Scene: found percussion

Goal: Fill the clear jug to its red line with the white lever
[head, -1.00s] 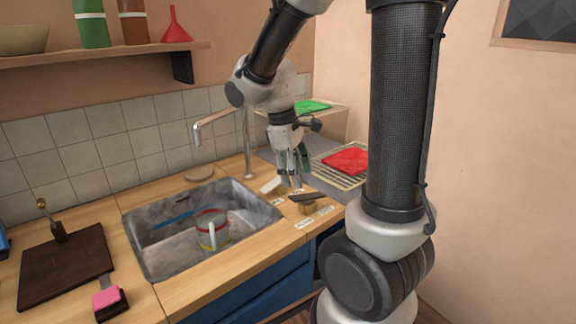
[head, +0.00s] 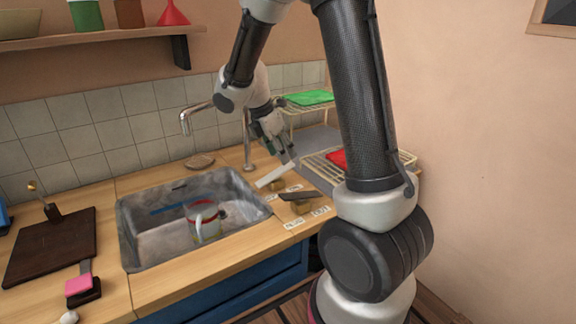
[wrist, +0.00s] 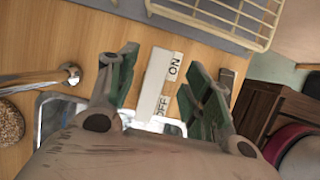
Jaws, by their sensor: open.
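The clear jug (head: 205,222) with a red band stands upright in the sink (head: 140,222), below the tap (head: 197,106). How much water is in it I cannot tell. The white lever (head: 275,175) lies on the counter at the right of the sink; in the wrist view the white lever (wrist: 153,88) sits between my fingers, with ON and OFF labels beside it. My gripper (head: 285,155) is open around the lever's end; in the wrist view my gripper (wrist: 160,80) has a finger on each side, with gaps visible.
A dark lever (head: 297,196) with labels sits just in front of the white one. A wire rack (head: 400,157) with a red cloth (head: 338,159) stands to the right. A dark board (head: 50,245) and a pink-topped brush (head: 79,284) lie left of the sink.

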